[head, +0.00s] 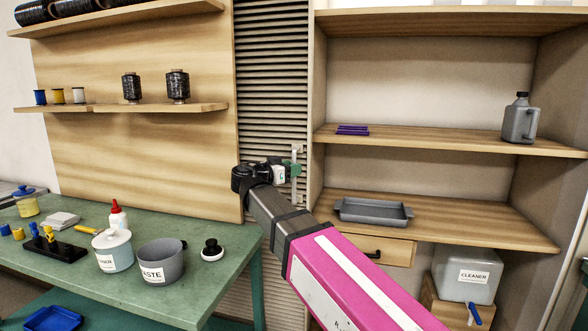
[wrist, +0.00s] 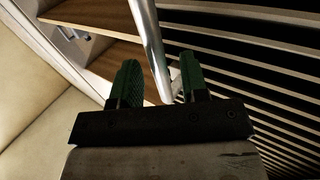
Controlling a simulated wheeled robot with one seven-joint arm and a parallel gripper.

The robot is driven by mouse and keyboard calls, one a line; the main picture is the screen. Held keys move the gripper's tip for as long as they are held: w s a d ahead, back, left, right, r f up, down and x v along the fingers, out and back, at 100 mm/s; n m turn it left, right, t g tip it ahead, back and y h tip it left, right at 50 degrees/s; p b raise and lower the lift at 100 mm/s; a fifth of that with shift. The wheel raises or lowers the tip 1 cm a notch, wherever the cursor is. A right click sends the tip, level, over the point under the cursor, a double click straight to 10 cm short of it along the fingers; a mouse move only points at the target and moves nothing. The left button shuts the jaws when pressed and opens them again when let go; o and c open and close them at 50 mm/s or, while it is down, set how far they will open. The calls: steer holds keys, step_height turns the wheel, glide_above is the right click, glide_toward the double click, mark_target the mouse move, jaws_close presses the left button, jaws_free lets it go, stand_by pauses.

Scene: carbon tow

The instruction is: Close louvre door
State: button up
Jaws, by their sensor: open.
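The louvre door (head: 272,75) is a grey slatted panel standing between the wooden back panel and the open shelves. Its slats fill the right side of the wrist view (wrist: 255,65). A pale vertical bar handle (head: 298,155) is at its right edge; in the wrist view the handle (wrist: 148,40) is a shiny bar coming down between the fingers. My gripper (head: 290,170) is at the handle, with green fingers spread on either side of it in the wrist view (wrist: 159,82). The bar looks nearer the right finger; I cannot tell whether they touch.
The shelf unit (head: 440,142) right of the door stands open, holding a grey jug (head: 520,120), a grey tray (head: 373,211) and purple pieces (head: 352,130). A green table (head: 190,285) at left carries a waste pot (head: 162,265), a white tub (head: 113,252) and a glue bottle (head: 118,217).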

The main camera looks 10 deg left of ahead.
steer(key=shift+w+d, duration=0.45)
steer(key=shift+w, duration=0.15)
steer(key=shift+c, duration=0.3)
